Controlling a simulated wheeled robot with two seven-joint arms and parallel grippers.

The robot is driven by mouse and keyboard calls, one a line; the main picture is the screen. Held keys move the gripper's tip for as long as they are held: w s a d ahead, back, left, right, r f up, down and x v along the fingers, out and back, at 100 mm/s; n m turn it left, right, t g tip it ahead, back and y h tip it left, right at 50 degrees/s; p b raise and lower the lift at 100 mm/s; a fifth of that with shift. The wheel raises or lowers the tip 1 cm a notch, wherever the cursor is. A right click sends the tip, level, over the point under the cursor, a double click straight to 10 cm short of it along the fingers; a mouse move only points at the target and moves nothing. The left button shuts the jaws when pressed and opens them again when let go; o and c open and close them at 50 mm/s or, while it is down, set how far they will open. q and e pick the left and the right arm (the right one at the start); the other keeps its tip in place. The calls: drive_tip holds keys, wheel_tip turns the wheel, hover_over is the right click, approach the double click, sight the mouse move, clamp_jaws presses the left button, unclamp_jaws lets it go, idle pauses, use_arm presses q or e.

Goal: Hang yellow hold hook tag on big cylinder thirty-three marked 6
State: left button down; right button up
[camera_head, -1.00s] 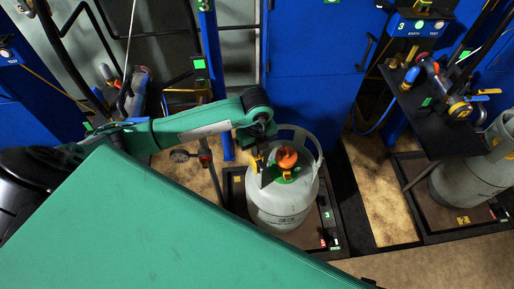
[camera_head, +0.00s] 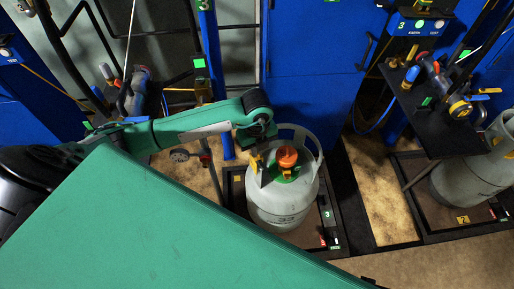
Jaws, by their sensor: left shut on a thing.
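The big grey cylinder (camera_head: 283,211) stands upright on a dark scale platform (camera_head: 318,240) in the middle of the view. It has an orange valve knob (camera_head: 287,157) inside a grey collar, and dark digits on its front that look like 33. My left gripper (camera_head: 258,166) points down at the left side of the collar, beside the knob. It is shut on a small yellow tag (camera_head: 254,164), mostly hidden by the fingers. I cannot tell whether the tag touches the collar. My right gripper is out of the view.
Another grey cylinder (camera_head: 472,186) stands on a scale at the right, with a yellow tag marked 2 (camera_head: 463,219) at its edge. A black shelf (camera_head: 425,112) with valves juts out above it. A blue cabinet (camera_head: 315,75) stands behind the middle cylinder.

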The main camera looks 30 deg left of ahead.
use_arm(q)
drive_tip(key=shift+f+b, duration=0.4)
drive_tip(key=shift+f, duration=0.35)
drive_tip(key=shift+s+f, duration=0.1)
drive_tip(key=shift+f, duration=0.1)
drive_tip(key=shift+s+f+b, duration=0.1)
drive_tip(key=shift+f+b, duration=0.35)
drive_tip(key=shift+f, duration=0.4)
drive_tip(key=c, duration=1.5)
unclamp_jaws()
drive_tip(key=shift+w+r, duration=0.15)
drive_tip(key=shift+w, duration=0.05)
